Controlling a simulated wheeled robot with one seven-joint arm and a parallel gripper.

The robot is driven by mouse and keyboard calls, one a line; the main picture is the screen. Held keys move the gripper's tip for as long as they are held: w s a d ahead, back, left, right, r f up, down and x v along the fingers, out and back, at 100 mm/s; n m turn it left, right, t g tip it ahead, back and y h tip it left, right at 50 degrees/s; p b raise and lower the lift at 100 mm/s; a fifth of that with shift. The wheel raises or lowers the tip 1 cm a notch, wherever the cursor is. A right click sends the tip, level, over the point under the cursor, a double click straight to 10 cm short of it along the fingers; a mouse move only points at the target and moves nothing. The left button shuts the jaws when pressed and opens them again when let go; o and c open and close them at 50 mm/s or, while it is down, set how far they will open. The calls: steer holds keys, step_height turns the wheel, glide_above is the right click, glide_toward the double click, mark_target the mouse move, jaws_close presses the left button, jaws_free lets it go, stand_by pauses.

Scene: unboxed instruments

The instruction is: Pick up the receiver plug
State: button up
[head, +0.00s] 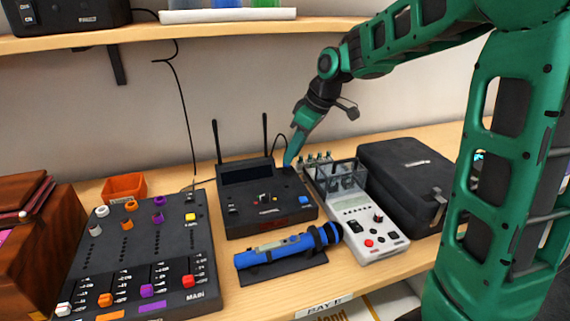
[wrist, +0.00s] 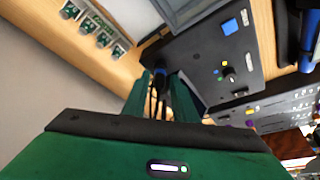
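The receiver (head: 266,195) is a black box with two upright antennas and a blue button, in the middle of the bench. Its top also shows in the wrist view (wrist: 215,65). My gripper (head: 288,160) points down at the receiver's back right corner. In the wrist view its two green fingers (wrist: 162,76) stand a little apart, with a small dark piece between them, which looks like the plug (wrist: 160,82). Thin dark strands show below it. Whether the fingers press on it cannot be told. In the head view the plug is hidden by the gripper.
A mixer panel (head: 140,250) and an orange tray (head: 124,187) are at left. A blue cylindrical tool (head: 285,248) lies in front of the receiver.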

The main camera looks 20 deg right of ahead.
steer(key=shift+x, duration=1.7)
steer(key=shift+w, duration=0.1)
jaws_close()
steer(key=shift+r, duration=0.2)
